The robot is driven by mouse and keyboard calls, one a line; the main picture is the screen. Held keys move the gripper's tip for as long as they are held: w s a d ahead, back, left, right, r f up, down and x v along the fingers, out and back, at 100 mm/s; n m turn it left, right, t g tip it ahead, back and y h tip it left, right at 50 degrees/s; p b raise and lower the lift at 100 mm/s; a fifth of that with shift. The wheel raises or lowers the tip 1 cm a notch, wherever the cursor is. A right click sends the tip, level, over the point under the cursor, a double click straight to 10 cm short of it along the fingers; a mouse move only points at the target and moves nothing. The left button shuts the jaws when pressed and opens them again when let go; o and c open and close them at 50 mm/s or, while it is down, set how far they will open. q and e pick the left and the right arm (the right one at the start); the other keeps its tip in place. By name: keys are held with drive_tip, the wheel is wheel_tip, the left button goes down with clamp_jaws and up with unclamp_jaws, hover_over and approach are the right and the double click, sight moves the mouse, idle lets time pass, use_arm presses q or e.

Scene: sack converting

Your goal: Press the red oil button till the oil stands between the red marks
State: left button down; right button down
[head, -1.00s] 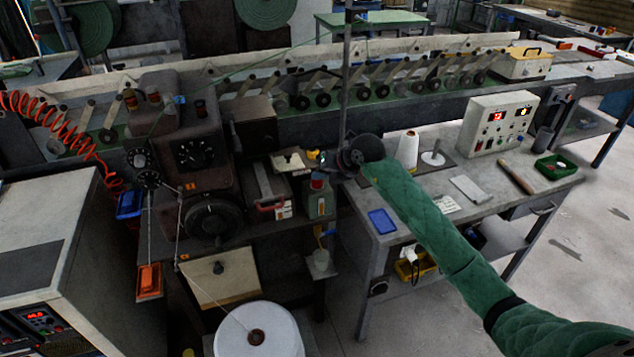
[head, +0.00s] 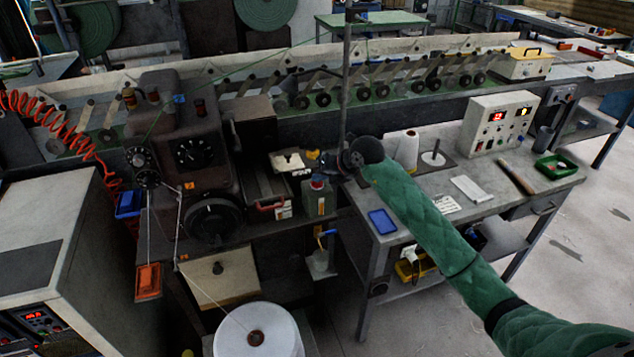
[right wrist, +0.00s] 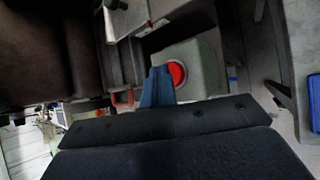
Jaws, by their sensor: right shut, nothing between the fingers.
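The red oil button (head: 318,185) sits on top of a small grey-green oil box (head: 320,205) at the right end of the dark machine. The box front shows a small yellowish strip; the oil level and red marks are too small to read. My right gripper (head: 314,163) is shut and empty, above and behind the button in the head view. In the right wrist view the blue fingertips (right wrist: 158,70) lie just left of the red button (right wrist: 178,73), overlapping its edge in the picture. I cannot tell if they touch. My left gripper is not in view.
A red-handled part (head: 270,206) lies left of the oil box. A thin upright post (head: 346,85) stands close behind my right wrist. The right table holds a blue tray (head: 382,221), a white cone (head: 407,148) and a control box (head: 500,122).

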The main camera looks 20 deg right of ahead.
sight(320, 184)
drive_tip(key=shift+f, duration=0.45)
idle(0.6)
drive_tip(key=shift+r, duration=0.1)
drive_tip(key=shift+r+p, duration=0.3)
drive_tip(key=shift+r, duration=0.85)
drive_tip(key=shift+r, duration=0.1)
drive_tip(key=shift+r+p, duration=1)
drive_tip(key=shift+r, duration=1.45)
